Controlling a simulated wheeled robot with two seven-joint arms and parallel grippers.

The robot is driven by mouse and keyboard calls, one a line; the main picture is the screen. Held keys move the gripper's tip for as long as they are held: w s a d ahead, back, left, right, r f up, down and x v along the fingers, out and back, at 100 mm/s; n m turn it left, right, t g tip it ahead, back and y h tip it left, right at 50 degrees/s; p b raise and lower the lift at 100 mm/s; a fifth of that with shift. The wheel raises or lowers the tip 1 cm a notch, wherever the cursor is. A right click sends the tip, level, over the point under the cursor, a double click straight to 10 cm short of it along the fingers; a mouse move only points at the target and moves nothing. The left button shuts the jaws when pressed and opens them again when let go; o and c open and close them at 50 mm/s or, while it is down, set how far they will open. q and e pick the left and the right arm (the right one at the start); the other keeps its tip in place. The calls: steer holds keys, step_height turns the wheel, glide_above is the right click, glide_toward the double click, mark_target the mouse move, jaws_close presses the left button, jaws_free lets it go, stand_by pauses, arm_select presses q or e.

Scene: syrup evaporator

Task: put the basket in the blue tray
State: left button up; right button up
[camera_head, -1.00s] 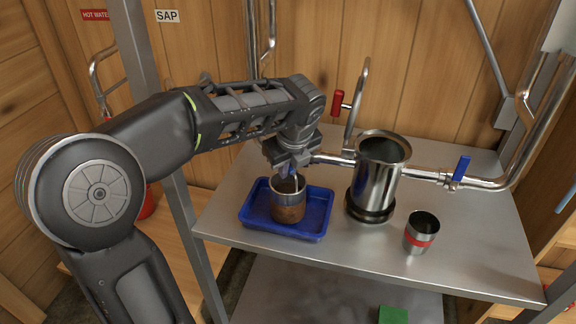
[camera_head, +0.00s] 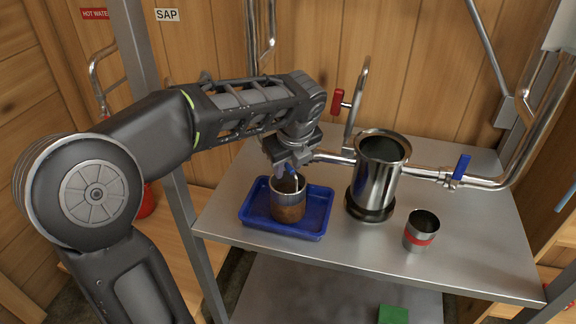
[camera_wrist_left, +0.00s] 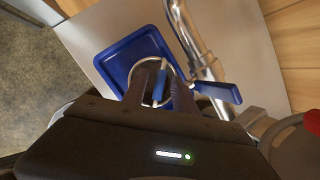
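The basket (camera_head: 289,204), a metal cylinder with a brown lower part, stands upright inside the blue tray (camera_head: 314,232). The tray lies on the steel table's left side, and in the left wrist view its rim (camera_wrist_left: 107,55) surrounds the basket. Whether a fingertip still touches the rim I cannot tell. My right gripper is not in view.
A tall metal pot (camera_head: 377,180) on a dark base stands right of the tray, joined to pipes with a blue valve handle (camera_head: 461,167). A red-banded metal cup (camera_head: 421,232) stands at the right. A red valve handle (camera_head: 339,100) is behind. The table front is clear.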

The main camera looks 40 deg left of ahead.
arm_select(q)
steer(key=v, duration=1.1)
steer(key=shift+r, duration=0.3)
steer(key=shift+d, duration=0.1)
